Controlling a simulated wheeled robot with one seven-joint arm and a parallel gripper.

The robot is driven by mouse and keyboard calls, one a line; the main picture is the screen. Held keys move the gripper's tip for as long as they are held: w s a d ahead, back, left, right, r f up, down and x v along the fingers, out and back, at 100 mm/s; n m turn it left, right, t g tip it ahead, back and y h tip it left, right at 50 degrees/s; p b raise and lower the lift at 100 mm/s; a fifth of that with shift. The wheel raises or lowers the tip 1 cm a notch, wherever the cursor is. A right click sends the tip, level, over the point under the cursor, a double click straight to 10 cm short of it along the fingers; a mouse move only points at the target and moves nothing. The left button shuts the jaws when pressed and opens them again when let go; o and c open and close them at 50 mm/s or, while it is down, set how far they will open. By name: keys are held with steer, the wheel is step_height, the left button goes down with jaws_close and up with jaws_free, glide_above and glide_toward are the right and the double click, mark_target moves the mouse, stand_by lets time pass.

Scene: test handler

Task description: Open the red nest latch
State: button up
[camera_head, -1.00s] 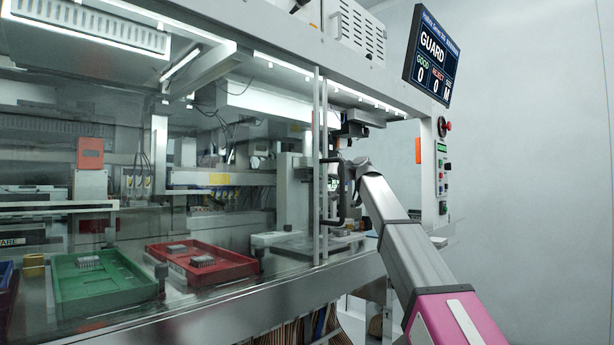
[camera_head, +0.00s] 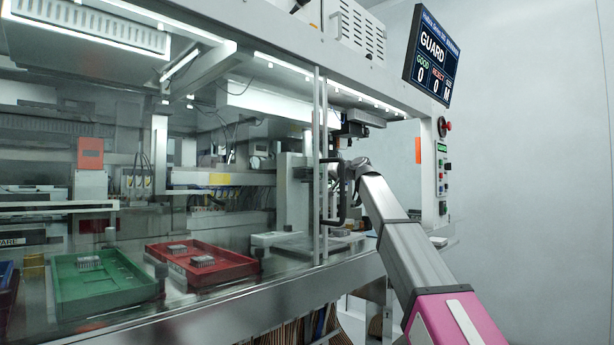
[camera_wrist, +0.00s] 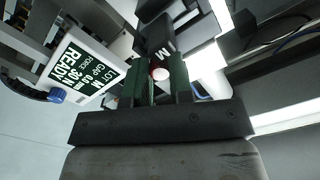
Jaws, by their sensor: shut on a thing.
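In the wrist view my gripper (camera_wrist: 158,80) has its two dark green fingers closed around a small rounded knob with red and pale parts, which looks like the red nest latch (camera_wrist: 160,73). The fingers hide most of it, so I cannot tell how far it is turned. A dark block marked with a white M lies just beyond the fingertips. In the head view my arm reaches in at the right end of the machine, and my gripper is mostly hidden behind the black guard handle (camera_head: 345,200). The latch cannot be made out there.
A white display panel reading READY (camera_wrist: 80,68) stands left of the fingers in the wrist view. Clear guard panels with upright metal posts (camera_head: 320,160) stand beside my arm. A red tray (camera_head: 185,262) and a green tray (camera_head: 75,300) lie inside the machine at left.

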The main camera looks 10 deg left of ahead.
steer(key=shift+m, duration=2.5)
steer(key=o, duration=0.5)
steer(key=shift+s+d, duration=0.1)
steer(key=shift+d, duration=0.05)
steer(key=shift+v, duration=2.4)
